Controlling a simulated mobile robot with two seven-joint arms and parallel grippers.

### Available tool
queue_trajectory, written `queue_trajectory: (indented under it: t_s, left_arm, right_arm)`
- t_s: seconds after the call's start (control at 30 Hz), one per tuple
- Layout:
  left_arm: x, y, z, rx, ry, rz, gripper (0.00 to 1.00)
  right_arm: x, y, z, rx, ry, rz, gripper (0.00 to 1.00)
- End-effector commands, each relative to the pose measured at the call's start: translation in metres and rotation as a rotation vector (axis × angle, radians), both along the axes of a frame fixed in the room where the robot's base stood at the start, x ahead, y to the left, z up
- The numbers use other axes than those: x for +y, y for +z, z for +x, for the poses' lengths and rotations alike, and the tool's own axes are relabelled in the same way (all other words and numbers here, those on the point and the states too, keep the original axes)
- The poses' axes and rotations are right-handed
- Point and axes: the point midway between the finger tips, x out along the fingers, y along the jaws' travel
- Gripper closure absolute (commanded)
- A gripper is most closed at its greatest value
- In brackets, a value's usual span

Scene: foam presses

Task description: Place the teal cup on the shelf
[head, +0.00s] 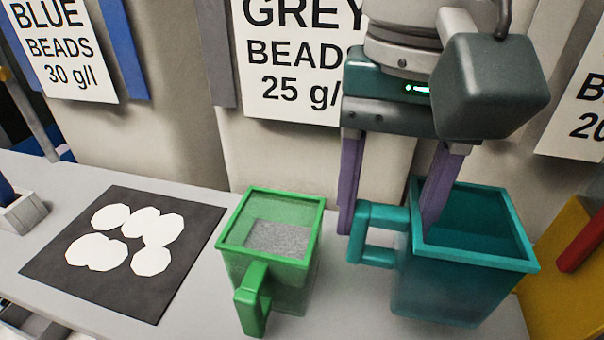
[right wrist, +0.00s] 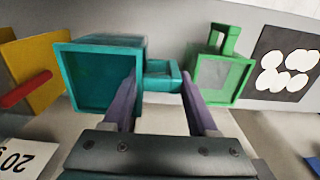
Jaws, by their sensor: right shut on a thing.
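The teal cup (head: 455,290) is a square, open-topped, see-through cup at the right of the head view, upright, with its handle pointing left. I see no beads in it. It also shows in the right wrist view (right wrist: 62,80). My right gripper (head: 388,226) comes down from above, its two purple fingers on either side of the cup's handle, shut on it. The fingers also show in the right wrist view (right wrist: 160,76). I cannot tell if the cup's base touches the grey surface (head: 205,180) below. No surface is clearly marked as the shelf. My left gripper is not in view.
A green cup (head: 290,275) holding grey beads stands close left of the teal cup. A dark mat (head: 55,262) with white patches lies farther left. A yellow block (head: 570,265) with a red bar is close on the right. Panels with bead signs (head: 300,60) stand behind.

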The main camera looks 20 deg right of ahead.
Motion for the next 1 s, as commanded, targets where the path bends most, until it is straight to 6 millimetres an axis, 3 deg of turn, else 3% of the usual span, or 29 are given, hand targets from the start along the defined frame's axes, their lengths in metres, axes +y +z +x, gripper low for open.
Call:
queue_trajectory:
  t_s: [0.1,0.53,1.0]
  left_arm:
    - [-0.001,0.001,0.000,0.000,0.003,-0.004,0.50]
    - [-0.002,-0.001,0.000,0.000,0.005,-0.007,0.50]
    - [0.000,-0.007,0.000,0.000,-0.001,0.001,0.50]
  right_arm:
    - [0.000,-0.026,-0.001,0.004,0.000,0.000,1.00]
    - [0.001,-0.080,-0.001,0.003,0.001,0.001,1.00]
    - [0.000,-0.090,0.001,-0.001,0.002,0.000,1.00]
